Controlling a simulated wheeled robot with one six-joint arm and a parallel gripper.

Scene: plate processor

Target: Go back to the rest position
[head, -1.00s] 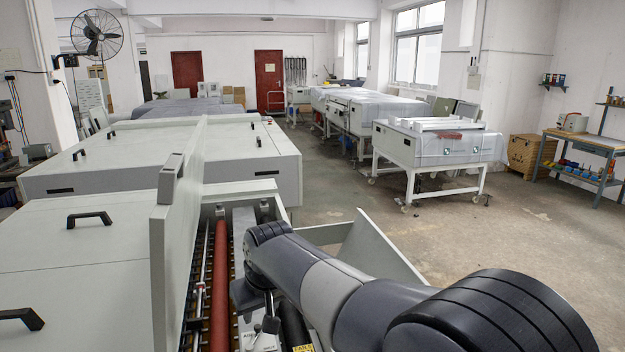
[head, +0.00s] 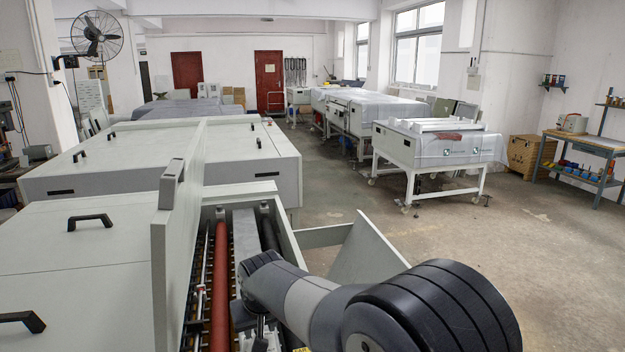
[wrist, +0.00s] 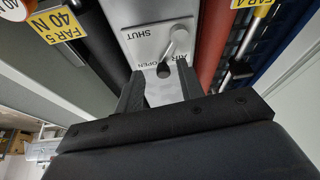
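My gripper (wrist: 160,86) shows in the wrist view with its two dark fingers apart and nothing between them. Beyond the fingertips is a pale panel (wrist: 143,13) marked SHUT and OPEN, with a small grey lever (wrist: 176,46). The lever looks apart from the fingers, though the exact gap is hard to judge. In the head view my arm reaches over the open bay of the plate processor (head: 115,220), and its end mostly hides the gripper.
A red roller (head: 220,285) lies along the bay, and also shows in the wrist view (wrist: 213,38). A raised lid (head: 180,210) stands left of the bay; a tilted panel (head: 368,250) stands right. Yellow labels (wrist: 60,22) flank the lever panel. Floor (head: 530,240) on the right is clear.

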